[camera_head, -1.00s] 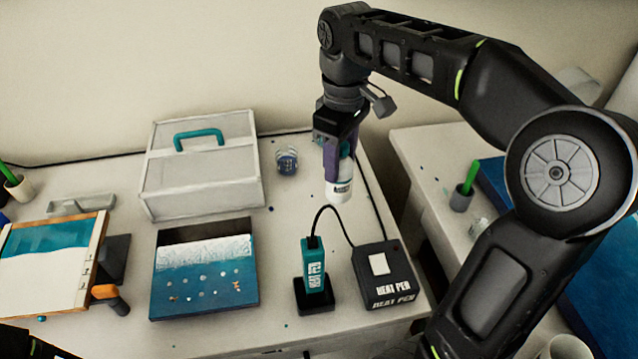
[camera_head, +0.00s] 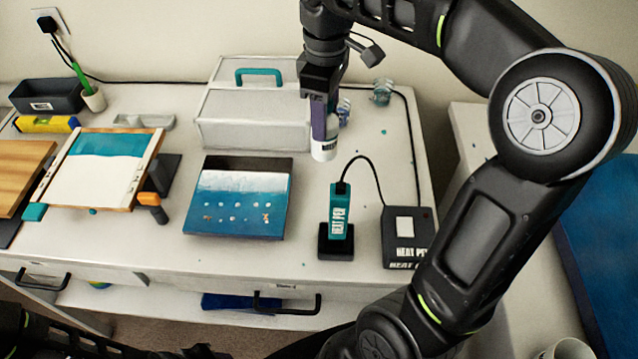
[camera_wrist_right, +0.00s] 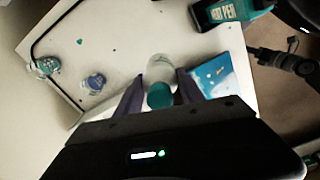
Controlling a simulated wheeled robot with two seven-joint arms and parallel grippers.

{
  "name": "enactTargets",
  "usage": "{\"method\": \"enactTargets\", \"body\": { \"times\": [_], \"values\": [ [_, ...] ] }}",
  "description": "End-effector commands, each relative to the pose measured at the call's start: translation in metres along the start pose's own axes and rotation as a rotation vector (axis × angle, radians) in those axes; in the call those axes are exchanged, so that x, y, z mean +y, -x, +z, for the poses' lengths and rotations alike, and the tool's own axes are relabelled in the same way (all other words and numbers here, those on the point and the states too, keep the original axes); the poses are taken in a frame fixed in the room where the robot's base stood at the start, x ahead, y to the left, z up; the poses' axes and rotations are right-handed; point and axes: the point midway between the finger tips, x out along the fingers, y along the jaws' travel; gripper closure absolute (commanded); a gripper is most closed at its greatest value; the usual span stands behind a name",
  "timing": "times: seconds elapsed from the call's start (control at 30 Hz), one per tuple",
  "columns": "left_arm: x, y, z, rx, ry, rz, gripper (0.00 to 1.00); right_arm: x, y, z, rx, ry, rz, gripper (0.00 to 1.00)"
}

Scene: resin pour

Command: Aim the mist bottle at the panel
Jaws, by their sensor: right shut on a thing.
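My right gripper (camera_head: 321,112) is shut on the mist bottle (camera_head: 323,150), a white bottle held upright above the table by the right front corner of the grey case. In the right wrist view the bottle (camera_wrist_right: 160,70) sits between the fingers, its teal end towards the camera. A blue-and-white panel (camera_head: 238,200) with several small dots lies to the left of and nearer than the bottle, apart from it. Another teal-and-white panel (camera_head: 100,170) lies in a wooden frame farther left. My left gripper is not visible.
The heat pen (camera_head: 338,215) stands in its holder in front of the bottle, with a cable to its black box (camera_head: 408,235). The grey case (camera_head: 240,120) stands behind the panel. Two small jars stand behind the bottle, one partly hidden (camera_head: 382,92).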

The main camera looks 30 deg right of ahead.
Motion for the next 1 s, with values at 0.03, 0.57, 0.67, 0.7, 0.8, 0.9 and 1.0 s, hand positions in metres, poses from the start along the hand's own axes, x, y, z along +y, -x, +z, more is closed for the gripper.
{"method": "enactTargets", "body": {
  "times": [0.03,0.57,0.67,0.7,0.8,0.9,1.0],
  "values": [
    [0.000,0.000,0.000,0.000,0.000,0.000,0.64,0.000,0.000,0.000,0.001,0.000,0.001,1.00],
    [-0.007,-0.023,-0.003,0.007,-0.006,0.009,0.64,0.000,-0.059,0.000,0.000,-0.001,0.000,1.00],
    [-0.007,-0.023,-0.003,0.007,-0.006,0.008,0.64,0.000,-0.062,0.000,0.001,-0.001,0.001,1.00],
    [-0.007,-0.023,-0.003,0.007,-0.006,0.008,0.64,0.000,-0.062,0.000,0.001,-0.001,0.001,1.00],
    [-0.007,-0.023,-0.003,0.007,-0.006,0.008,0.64,0.000,-0.062,0.000,0.001,-0.001,0.001,1.00],
    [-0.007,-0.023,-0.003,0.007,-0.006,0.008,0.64,0.000,-0.063,0.000,0.000,-0.001,0.000,1.00],
    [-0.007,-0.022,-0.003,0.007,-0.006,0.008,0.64,0.000,-0.072,0.000,-0.001,-0.001,-0.001,1.00]
  ]
}}
